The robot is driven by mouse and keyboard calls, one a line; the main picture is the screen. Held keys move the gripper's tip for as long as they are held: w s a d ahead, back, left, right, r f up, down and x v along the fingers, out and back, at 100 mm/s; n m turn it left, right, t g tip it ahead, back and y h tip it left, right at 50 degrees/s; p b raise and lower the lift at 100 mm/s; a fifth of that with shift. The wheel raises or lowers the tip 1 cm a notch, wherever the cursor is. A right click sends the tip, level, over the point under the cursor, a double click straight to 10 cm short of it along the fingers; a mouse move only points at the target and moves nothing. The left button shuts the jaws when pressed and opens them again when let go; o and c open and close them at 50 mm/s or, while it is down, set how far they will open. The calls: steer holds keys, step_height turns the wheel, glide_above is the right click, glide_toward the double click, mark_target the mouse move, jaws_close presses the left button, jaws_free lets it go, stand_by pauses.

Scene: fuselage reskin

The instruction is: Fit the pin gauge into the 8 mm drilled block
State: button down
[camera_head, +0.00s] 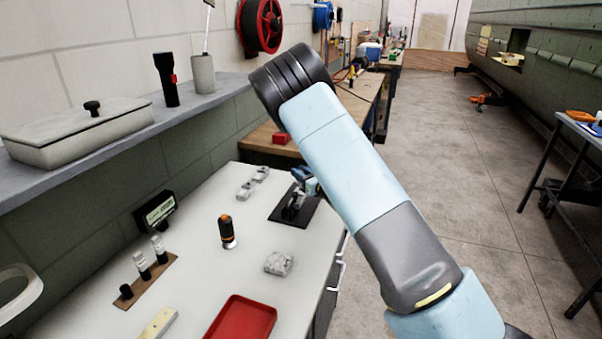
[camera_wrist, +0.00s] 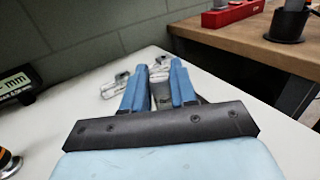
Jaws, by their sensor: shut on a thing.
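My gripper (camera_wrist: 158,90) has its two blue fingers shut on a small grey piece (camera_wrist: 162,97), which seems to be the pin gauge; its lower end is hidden. In the head view my gripper (camera_head: 307,182) is mostly behind my arm, by the black mat (camera_head: 277,216) at the table's right edge. Grey metal blocks (camera_head: 245,190) and (camera_head: 261,174) sit at the back of the white table, and another block (camera_head: 278,263) sits nearer the front. In the wrist view blocks (camera_wrist: 114,88) show beyond the fingers. I cannot tell which is the 8 mm one.
A digital readout (camera_head: 155,212) stands by the wall. A brown rack (camera_head: 150,285) holds black and white pieces. An orange and black tool (camera_head: 227,232) stands mid-table. A red tray (camera_head: 243,318) lies in front. A wooden bench (camera_wrist: 235,38) lies beyond.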

steer(key=shift+f, duration=1.2)
steer(key=c, duration=0.8)
jaws_free()
steer(key=v, duration=1.3)
steer(key=shift+s+d+f, duration=0.1)
steer(key=shift+s+d, duration=0.15)
steer(key=shift+s, duration=0.05)
steer(key=shift+w, duration=0.1)
